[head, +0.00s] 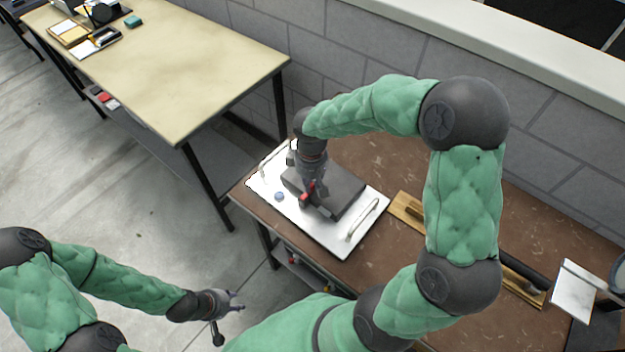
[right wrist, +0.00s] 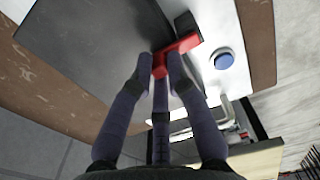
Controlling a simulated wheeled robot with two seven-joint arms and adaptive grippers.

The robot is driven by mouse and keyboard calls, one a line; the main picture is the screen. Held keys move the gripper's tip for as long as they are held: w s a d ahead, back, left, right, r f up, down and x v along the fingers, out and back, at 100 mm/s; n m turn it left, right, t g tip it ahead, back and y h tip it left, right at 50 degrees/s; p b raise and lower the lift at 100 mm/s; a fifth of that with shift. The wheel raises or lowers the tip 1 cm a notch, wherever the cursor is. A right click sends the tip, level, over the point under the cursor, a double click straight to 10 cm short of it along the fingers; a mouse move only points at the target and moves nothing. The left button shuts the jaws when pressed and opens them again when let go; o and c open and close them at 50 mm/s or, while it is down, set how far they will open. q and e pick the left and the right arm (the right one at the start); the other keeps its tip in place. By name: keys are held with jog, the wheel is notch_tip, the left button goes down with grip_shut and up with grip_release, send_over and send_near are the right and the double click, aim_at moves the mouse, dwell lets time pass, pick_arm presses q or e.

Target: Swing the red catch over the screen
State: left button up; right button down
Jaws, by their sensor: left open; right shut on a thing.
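The red catch (head: 306,194) sits at the near edge of a dark grey flat panel, likely the screen (head: 341,188), on a white board (head: 370,222). In the right wrist view, the red catch (right wrist: 186,43) is L-shaped, beside a black block and at the edge of the dark panel (right wrist: 90,45). My right gripper (head: 311,192) reaches down from above; its fingers (right wrist: 161,66) are shut around the catch's end, hiding part of it. My left gripper (head: 232,302) is open and empty, low over the floor, away from the board.
A blue button (head: 279,196) is on the board near the catch. The board has a pale handle (head: 363,219) and lies on a brown table (head: 385,160). A wooden piece (head: 405,208) lies right of it. A cream table (head: 150,70) stands behind left.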

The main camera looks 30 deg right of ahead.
dwell(0.4)
jog(key=c, duration=1.2)
grip_release()
notch_tip(320, 180, up, 12)
